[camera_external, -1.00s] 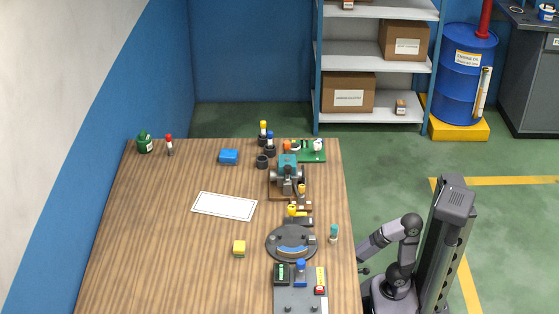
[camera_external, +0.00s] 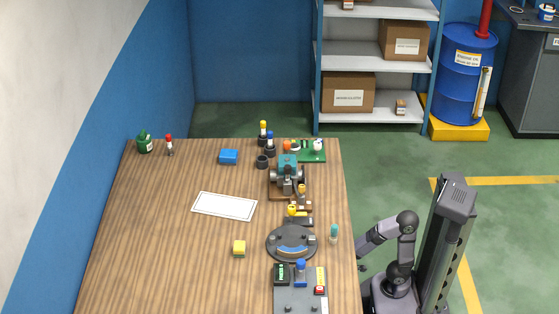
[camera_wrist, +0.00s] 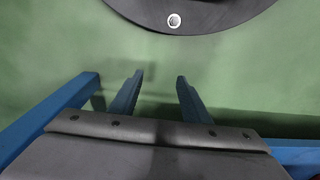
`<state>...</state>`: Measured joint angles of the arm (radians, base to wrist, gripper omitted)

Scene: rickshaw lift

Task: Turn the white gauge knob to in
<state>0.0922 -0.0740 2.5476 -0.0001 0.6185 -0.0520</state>
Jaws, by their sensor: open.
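A white round knob (camera_external: 318,146) stands on a green board (camera_external: 309,156) at the far right corner of the wooden table. Its markings are too small to read. My gripper (camera_external: 362,267) is beside the table's right edge, far from the knob, and is small and partly hidden in the external view. In the wrist view my gripper (camera_wrist: 160,78) shows two spread fingers with nothing between them. The knob is not in the wrist view.
An orange knob (camera_external: 287,146) is left of the white one. A round grey dial base (camera_external: 291,243) and a grey panel (camera_external: 300,299) lie nearer. The table's left middle is mostly clear.

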